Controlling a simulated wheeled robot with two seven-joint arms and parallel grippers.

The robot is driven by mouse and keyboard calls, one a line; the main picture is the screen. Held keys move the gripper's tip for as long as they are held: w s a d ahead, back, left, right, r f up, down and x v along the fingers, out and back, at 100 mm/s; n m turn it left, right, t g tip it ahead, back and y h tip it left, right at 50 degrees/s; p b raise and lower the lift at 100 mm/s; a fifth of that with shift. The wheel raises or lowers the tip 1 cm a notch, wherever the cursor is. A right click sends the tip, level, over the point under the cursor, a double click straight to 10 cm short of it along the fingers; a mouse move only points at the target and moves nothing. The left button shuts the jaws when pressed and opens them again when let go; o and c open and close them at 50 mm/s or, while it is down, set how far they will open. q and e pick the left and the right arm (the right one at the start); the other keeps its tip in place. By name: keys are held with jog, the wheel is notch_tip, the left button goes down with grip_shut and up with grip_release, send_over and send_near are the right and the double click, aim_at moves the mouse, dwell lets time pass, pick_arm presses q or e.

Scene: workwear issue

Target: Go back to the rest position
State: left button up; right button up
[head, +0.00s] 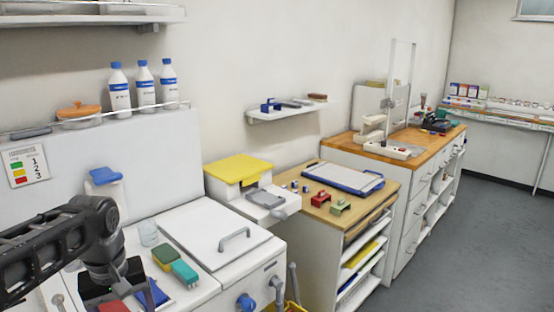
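The task names no object apart from my own arms. My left arm comes in from the left edge, and my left gripper (118,284) points down over the white worktop at the lower left. Its fingers are dark and partly cut off or hidden, so I cannot tell whether they are open or shut. A blue item (152,293) lies just to the right of the gripper, and a red item (113,306) shows below it; whether either touches the fingers is unclear. My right gripper is out of view.
A white lid with a handle (222,236) lies beyond. Bottles (144,85) stand on a ledge. A wooden-topped cabinet (330,205) stands to the right; grey floor (460,240) is clear.

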pick_arm(q)
jog(key=d+f+m+h, duration=0.1)
jog(key=d+f, duration=0.4)
jog(key=f, duration=0.3)
jog(key=w+d+f+m+h, duration=0.1)
jog(key=d+f+m, duration=0.1)
jog(key=d+f, duration=0.45)
jog(key=d+f+m+h, duration=0.1)
jog(key=d+f, duration=0.3)
jog(key=f, duration=0.6)
jog(key=s+d+f, duration=0.5)
jog(key=s+f, duration=0.3)
jog(key=s, duration=0.1)
jog(key=s+d+f+m+h, duration=0.1)
jog(key=s+d+f, duration=0.5)
jog(key=s+f, duration=0.3)
jog(key=shift+f+g+h, duration=0.3)
jog(key=shift+s, duration=0.1)
